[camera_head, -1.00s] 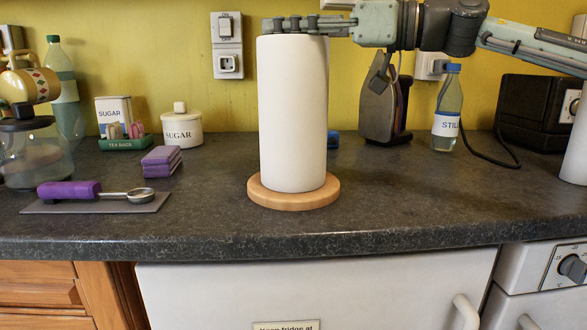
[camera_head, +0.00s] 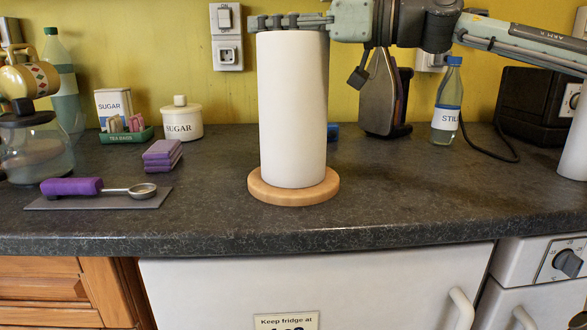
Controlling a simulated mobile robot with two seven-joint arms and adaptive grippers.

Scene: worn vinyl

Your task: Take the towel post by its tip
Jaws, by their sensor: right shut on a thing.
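The towel post stands upright near the middle of the counter. Its white paper roll (camera_head: 293,112) hides the shaft, and its round wooden base (camera_head: 293,190) rests flat on the worktop. My right gripper (camera_head: 268,23) lies level across the top of the roll, its arm coming in from the right. Its fingers are shut on the post's tip, and the tip is mostly hidden by them. My left gripper is not in view.
A purple-handled scoop (camera_head: 98,188) lies on a grey mat at the left. Purple sponges (camera_head: 162,158), a sugar jar (camera_head: 181,120) and a glass jug (camera_head: 36,145) stand behind. A water bottle (camera_head: 447,103) and an upright iron (camera_head: 380,95) stand at the right. Counter beside the base is clear.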

